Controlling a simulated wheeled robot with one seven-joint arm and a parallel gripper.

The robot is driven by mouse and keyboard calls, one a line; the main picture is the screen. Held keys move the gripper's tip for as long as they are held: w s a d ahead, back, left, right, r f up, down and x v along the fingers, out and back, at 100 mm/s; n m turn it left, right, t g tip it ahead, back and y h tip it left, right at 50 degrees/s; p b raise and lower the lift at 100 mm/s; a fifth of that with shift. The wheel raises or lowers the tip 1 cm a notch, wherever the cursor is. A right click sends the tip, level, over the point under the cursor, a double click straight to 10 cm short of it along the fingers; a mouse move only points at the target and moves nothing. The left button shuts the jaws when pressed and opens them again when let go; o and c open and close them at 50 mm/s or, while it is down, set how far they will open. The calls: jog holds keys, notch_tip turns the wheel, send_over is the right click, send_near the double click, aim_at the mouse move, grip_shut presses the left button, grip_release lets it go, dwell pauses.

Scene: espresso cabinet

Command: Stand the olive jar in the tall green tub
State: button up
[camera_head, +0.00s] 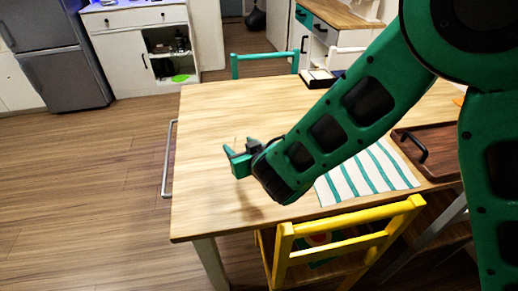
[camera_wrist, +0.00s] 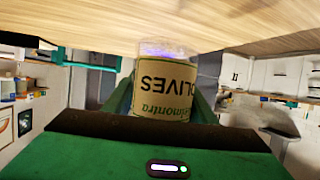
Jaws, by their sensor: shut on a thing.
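The olive jar (camera_wrist: 162,88), with a tan label reading OLIVES, is between the green fingers of my gripper (camera_head: 236,151) in the wrist view. My gripper is shut on it. The label is upside down in that picture, as is the room, so the jar looks upright. In the head view my gripper is over the left part of the wooden table, and the jar hardly shows there. I cannot tell whether the jar's base touches the table. I cannot make out the tall green tub in either view.
The wooden table (camera_head: 220,108) is bare around my gripper. A green-striped cloth (camera_head: 365,178) and a brown tray (camera_head: 435,146) lie to the right. A yellow chair (camera_head: 340,245) stands at the front edge, a green chair (camera_head: 265,57) at the back. Floor is free at left.

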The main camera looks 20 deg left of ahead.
jog(key=s+a+r, duration=0.3)
jog(key=s, duration=0.1)
jog(key=w+d+m+t+h, duration=0.2)
jog(key=w+d+m+h, duration=0.1)
jog(key=w+d, duration=0.75)
jog(key=w+d+m+t+h, duration=0.1)
jog(key=w+d+m+h, duration=0.2)
jog(key=w+d, duration=0.8)
jog(key=w+d+m+h, duration=0.1)
jog(key=d+m+h, duration=0.6)
jog(key=d, duration=2.9)
jog(key=shift+w+d+r+t+h, duration=0.2)
jog(key=shift+w+r+t+h, duration=0.1)
jog(key=shift+w+r+h, duration=0.15)
